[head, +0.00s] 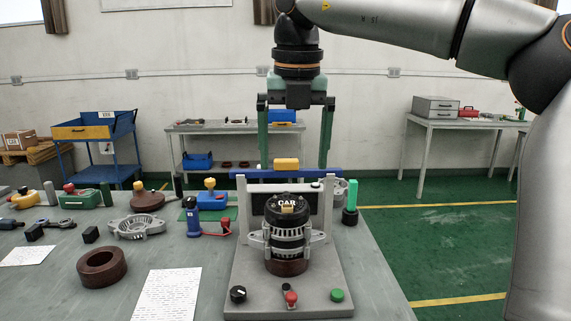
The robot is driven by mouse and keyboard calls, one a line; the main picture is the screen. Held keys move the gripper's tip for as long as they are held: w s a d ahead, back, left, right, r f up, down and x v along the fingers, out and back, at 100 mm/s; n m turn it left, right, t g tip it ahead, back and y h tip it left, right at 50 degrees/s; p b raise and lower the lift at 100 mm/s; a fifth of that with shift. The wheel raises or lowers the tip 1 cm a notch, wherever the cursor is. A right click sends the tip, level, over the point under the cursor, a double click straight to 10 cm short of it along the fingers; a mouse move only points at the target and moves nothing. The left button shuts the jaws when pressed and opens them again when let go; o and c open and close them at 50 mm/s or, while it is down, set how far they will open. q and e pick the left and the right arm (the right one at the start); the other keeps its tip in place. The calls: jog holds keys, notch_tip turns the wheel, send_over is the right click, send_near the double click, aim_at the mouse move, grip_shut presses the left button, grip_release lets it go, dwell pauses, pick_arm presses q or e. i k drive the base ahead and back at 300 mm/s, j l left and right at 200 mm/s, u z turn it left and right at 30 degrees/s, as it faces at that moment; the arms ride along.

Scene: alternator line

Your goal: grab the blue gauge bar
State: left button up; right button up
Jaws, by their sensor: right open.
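The blue gauge bar (248,174) lies level across the top of the grey upright fixture (243,215), with a yellow block (286,164) on its middle. My right gripper (294,160) points down from above with its two green fingers wide apart. The fingertips reach down to about the bar's height, one on each side of the yellow block, with gaps to it. I cannot tell whether they touch the bar. My left gripper is not in view.
A black-and-grey alternator (287,230) stands in front of the fixture's upright on a brown ring. A blue bottle-shaped tool (193,217), a grey housing (138,227) and a brown ring (102,267) lie to the left. A green cylinder (353,196) stands at the right.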

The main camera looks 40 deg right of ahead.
aim_at(283, 168)
jog(key=i+l, duration=0.75)
jog(key=l, duration=0.25)
